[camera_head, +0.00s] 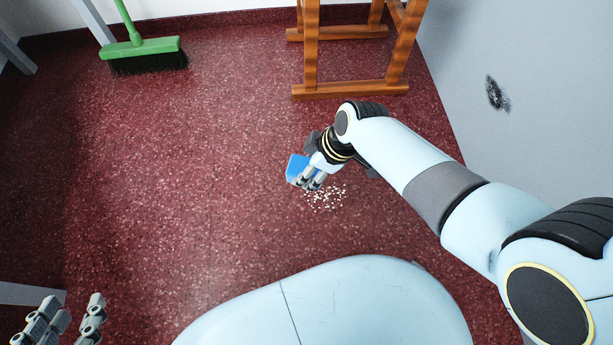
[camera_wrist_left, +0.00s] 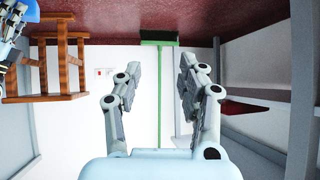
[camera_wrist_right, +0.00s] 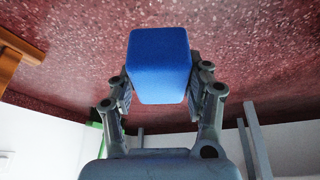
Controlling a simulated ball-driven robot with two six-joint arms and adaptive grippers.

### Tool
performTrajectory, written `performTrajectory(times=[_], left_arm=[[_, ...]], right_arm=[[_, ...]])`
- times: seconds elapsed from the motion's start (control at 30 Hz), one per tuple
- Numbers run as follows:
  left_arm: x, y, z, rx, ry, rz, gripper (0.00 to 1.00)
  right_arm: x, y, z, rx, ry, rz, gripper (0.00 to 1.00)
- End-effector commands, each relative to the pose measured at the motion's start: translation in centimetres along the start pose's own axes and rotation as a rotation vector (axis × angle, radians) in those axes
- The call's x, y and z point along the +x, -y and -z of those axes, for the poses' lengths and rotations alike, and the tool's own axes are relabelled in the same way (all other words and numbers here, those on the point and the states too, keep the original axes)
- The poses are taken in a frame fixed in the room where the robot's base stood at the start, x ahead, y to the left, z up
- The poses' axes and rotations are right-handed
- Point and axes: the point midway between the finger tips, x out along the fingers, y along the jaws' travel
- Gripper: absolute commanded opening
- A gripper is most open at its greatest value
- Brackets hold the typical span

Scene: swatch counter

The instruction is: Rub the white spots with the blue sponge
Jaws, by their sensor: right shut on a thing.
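The blue sponge (camera_head: 298,168) is at the middle of the head view, held low at the floor. My right gripper (camera_head: 312,178) is shut on it; in the right wrist view the sponge (camera_wrist_right: 160,65) sits between both fingers. The white spots (camera_head: 325,196) lie as a small scattered patch on the red floor, just below and right of the sponge. The gripper partly covers the patch's upper edge. Whether the sponge touches the floor I cannot tell. My left gripper (camera_head: 68,322) is open and empty at the lower left; it also shows open in the left wrist view (camera_wrist_left: 152,88).
A wooden stool or frame (camera_head: 350,88) stands at the top middle. A green broom (camera_head: 140,48) stands at the upper left. A grey wall (camera_head: 500,130) with a dark smudge (camera_head: 497,94) is on the right. The red speckled floor (camera_head: 180,180) left of the sponge is clear.

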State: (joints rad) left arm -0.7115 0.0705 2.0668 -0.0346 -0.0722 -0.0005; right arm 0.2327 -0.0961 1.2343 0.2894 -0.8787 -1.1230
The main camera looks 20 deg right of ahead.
Motion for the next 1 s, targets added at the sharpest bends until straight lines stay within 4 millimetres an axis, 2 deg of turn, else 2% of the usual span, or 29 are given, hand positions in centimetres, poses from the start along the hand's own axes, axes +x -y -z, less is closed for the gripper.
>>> performTrajectory(times=[0.03,0.07,0.37,0.7,1.0], left_arm=[[0.0,-0.2,-0.5,-0.001,-0.036,-0.002,0.4],[-0.1,-0.3,-0.2,-0.001,-0.065,-0.002,0.4],[-0.4,-0.4,3.0,0.004,-0.21,-0.002,0.4],[0.2,-0.2,8.6,0.023,-0.406,0.0,0.4],[-0.1,-0.2,13.6,0.04,-0.59,0.001,0.4]], right_arm=[[1.3,0.5,-0.6,-0.013,0.007,0.018,0.24],[1.4,0.5,-0.6,-0.024,0.008,0.024,0.24],[1.6,0.3,-0.3,-0.054,0.007,0.037,0.24],[2.4,0.4,-0.6,-0.052,0.008,0.037,0.24],[3.0,0.4,-0.9,-0.051,0.008,0.037,0.24]])
